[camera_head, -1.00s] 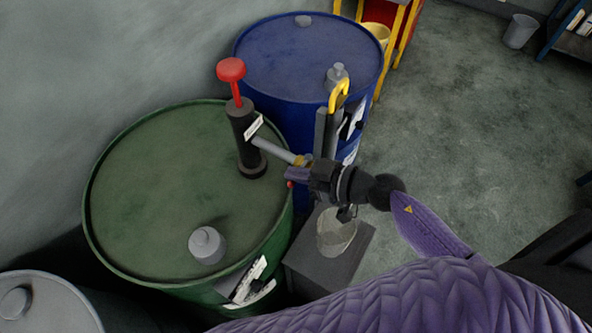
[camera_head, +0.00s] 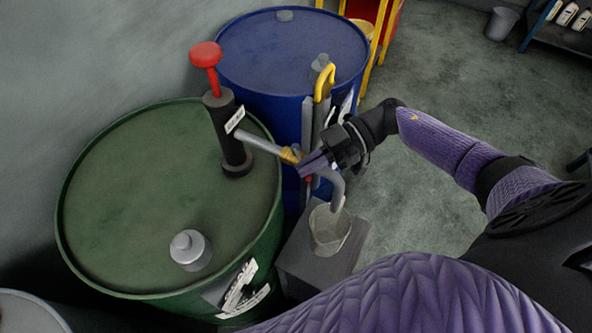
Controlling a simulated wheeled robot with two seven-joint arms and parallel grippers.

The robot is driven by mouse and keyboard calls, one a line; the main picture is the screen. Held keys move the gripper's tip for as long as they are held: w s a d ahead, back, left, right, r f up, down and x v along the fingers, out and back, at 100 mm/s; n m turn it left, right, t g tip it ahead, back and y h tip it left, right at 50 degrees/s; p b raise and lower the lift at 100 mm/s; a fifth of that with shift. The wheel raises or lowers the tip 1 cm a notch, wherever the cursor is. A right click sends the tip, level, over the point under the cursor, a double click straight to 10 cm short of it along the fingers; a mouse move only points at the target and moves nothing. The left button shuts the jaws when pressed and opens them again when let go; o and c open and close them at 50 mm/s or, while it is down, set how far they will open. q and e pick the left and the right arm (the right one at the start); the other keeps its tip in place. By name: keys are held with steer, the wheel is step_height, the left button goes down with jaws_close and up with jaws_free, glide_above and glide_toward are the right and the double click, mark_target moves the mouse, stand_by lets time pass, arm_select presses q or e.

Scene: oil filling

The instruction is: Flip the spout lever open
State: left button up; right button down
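The hand pump (camera_head: 229,133) with a red knob stands upright on the green drum (camera_head: 120,200). Its grey spout pipe (camera_head: 262,143) runs right to a brass fitting (camera_head: 290,155), and a curved grey outlet (camera_head: 338,188) bends down over a clear beaker (camera_head: 329,229). A small red piece (camera_head: 308,180), perhaps the lever's end, shows just under my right gripper (camera_head: 307,165). The purple fingers of this gripper are at the fitting and partly hide the lever. I cannot tell whether they touch or grip it. My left gripper is out of view.
The beaker stands on a grey block (camera_head: 318,266) beside the green drum. A blue drum (camera_head: 290,55) stands behind, with a yellow-handled item (camera_head: 325,84) close to my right gripper. A grey cap (camera_head: 188,247) sits on the green drum. Open floor lies right.

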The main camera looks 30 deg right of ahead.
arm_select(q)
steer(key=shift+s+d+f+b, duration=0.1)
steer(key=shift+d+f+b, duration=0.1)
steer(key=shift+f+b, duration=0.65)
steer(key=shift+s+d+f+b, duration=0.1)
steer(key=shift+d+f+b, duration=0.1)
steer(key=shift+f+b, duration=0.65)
arm_select(e)
steer(key=shift+w+d+f+n+g, duration=0.1)
steer(key=shift+w+d+n+g, duration=0.05)
steer(key=shift+d+n+g, duration=0.4)
steer(key=shift+w+d+f+n+g, duration=0.15)
steer(key=shift+d+n+g, duration=0.2)
steer(key=shift+d+g, duration=0.4)
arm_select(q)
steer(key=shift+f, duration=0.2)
arm_select(e)
steer(key=shift+d+r, duration=0.15)
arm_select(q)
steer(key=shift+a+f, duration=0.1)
arm_select(e)
steer(key=shift+w, duration=0.1)
steer(key=shift+w+a, duration=0.4)
steer(key=shift+w, duration=0.1)
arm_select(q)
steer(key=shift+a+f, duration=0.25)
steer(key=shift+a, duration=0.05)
arm_select(e)
steer(key=shift+w, duration=0.1)
